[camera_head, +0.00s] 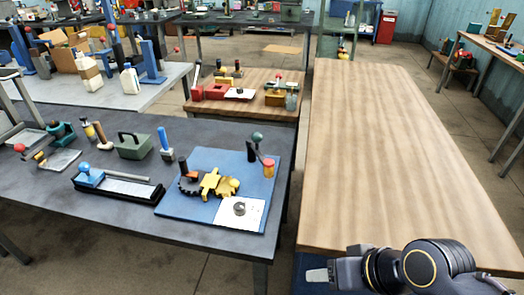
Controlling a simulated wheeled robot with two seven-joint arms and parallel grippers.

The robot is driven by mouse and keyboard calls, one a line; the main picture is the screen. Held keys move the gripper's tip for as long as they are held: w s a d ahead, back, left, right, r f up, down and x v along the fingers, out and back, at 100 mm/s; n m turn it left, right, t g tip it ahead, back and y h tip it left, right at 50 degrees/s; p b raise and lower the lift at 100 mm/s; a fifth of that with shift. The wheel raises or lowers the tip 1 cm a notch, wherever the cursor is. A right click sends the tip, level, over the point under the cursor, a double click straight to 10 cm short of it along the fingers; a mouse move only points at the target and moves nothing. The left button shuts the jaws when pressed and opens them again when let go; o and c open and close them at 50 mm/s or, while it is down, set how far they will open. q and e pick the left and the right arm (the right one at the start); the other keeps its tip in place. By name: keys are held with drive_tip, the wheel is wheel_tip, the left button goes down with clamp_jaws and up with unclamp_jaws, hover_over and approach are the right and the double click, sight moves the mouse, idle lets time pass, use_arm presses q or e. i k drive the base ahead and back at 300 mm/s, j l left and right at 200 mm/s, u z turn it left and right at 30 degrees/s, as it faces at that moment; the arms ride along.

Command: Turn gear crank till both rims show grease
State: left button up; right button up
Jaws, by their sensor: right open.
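A blue board (185,208) lies on the dark table at left centre. On it sits a gear assembly with a yellow body (209,184) and a dark toothed gear (189,189) at its left. A yellow round piece (229,186) is at its right. I cannot tell which part is the crank, and no grease can be made out on the rims. A dark upright piece with a teal knob (257,137) stands at the board's back right. My right gripper (318,275) is at the bottom edge, right of the board and apart from it, open. My left gripper is not in view.
A white sheet with a grey ring (239,208) and a red-and-yellow jar (268,168) are on the board. A black tray (118,188), a green box (134,146) and tools stand left. The wooden table (400,150) at right is bare.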

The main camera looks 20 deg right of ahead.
sight(191, 181)
drive_tip(key=i+j+z, duration=0.2)
drive_tip(key=j, duration=0.3)
drive_tip(key=j+z, duration=0.15)
drive_tip(key=j, duration=0.35)
drive_tip(key=i+j, duration=0.55)
